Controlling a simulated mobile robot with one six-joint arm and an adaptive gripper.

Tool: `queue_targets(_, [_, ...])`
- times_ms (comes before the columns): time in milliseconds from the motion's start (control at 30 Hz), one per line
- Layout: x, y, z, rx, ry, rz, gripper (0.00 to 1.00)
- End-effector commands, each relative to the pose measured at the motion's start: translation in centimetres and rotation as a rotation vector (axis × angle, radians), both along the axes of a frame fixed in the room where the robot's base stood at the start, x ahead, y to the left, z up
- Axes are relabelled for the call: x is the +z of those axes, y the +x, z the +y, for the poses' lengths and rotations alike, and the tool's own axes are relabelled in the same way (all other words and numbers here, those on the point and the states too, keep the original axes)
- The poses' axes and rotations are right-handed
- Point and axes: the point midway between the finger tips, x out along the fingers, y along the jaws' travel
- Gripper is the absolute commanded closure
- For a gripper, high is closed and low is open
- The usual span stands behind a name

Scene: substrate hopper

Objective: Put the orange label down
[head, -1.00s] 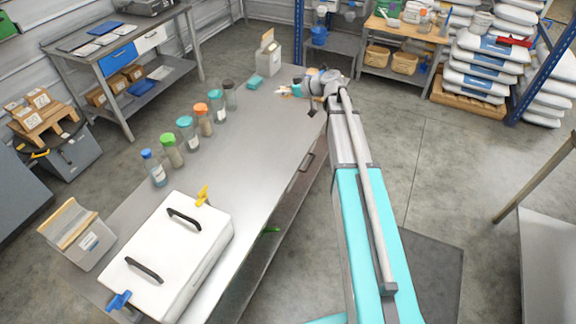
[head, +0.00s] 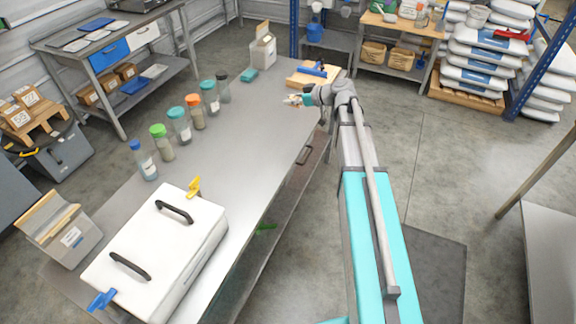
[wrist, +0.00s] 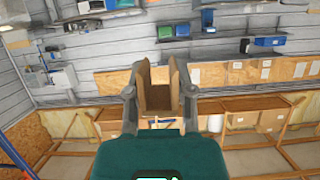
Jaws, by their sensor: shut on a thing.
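My gripper (head: 291,100) is at the far right part of the steel table, just above or at its surface; I cannot tell the height. Its fingers (wrist: 158,88) show in the wrist view with tan inner faces and a narrow space between them. A small orange patch (head: 296,104) shows at the fingertips in the head view; it appears to be the orange label, held in the jaws. Its outline is too small to make out, and it is not clear in the wrist view.
A wooden board (head: 308,78) with a blue object (head: 314,71) lies behind my gripper. Several lidded jars (head: 196,112) line the table's left side. A white lidded box (head: 160,250) fills the near end. The table's middle is clear.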

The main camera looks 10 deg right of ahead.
Motion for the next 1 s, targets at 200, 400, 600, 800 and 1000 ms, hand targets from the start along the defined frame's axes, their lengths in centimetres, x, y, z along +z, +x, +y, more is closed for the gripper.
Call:
queue_targets(200, [-4.6,-2.0,-2.1,-0.007,-0.008,-0.010,0.88])
queue_targets(400, [-7.8,-3.7,-3.8,-0.011,-0.014,-0.019,0.88])
queue_targets(600, [-11.0,-5.4,-5.4,-0.016,-0.023,-0.030,0.88])
queue_targets(800, [-13.3,-6.7,-6.6,-0.019,-0.027,-0.038,0.88])
queue_targets(1000, [-14.1,-7.3,-7.2,-0.020,-0.031,-0.043,0.88])
